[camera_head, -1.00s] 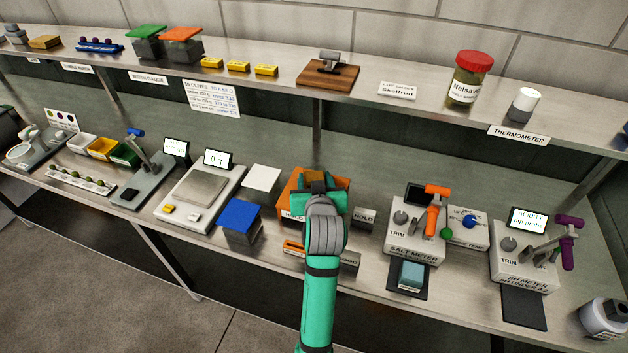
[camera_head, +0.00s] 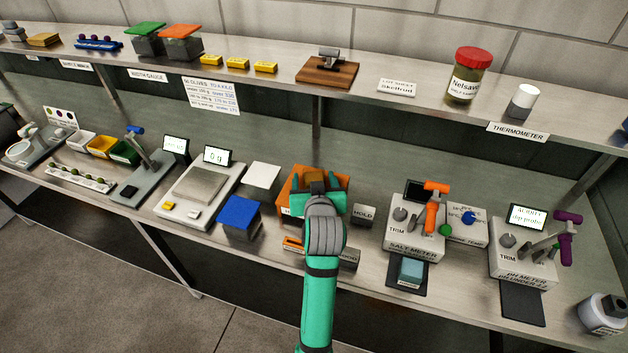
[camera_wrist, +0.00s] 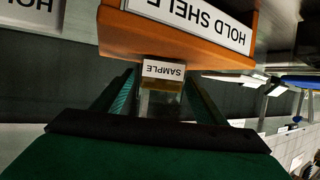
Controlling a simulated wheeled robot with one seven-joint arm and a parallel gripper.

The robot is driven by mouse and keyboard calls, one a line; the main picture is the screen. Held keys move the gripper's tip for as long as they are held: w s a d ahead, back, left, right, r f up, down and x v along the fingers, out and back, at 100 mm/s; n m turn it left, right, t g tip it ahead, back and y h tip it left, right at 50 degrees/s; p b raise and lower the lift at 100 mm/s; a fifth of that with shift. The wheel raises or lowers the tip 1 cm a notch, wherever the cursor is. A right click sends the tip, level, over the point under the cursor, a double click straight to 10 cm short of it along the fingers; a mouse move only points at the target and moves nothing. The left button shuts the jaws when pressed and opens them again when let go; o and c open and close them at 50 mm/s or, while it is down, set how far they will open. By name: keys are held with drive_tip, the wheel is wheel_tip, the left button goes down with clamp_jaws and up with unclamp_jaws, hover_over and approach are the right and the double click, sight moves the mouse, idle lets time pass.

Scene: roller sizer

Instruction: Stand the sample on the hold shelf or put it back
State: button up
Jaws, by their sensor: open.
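The hold shelf (camera_head: 339,182) is an orange box-like stand right of the blue-topped block. In the wrist view, which looks upside down, its orange front (camera_wrist: 185,38) carries a white HOLD SHELF label. The sample (camera_wrist: 160,98) is a clear container with amber contents and a white SAMPLE label. My gripper (camera_wrist: 161,98) is open, with one finger on each side of the sample and visible gaps. In the head view my gripper (camera_head: 319,198) is at the shelf's front and covers part of it.
A HOLD sign (camera_head: 363,214) stands just right of the shelf. The blue-topped block (camera_head: 239,213) is close on the left, with a scale (camera_head: 196,190) beyond. The salt meter (camera_head: 413,240), with a teal-topped block (camera_head: 411,271) before it, is to the right. An upper shelf (camera_head: 290,86) runs above.

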drive_tip(key=v, duration=1.1)
drive_tip(key=shift+s+r, duration=0.15)
drive_tip(key=shift+s, duration=0.2)
drive_tip(key=shift+d, duration=0.2)
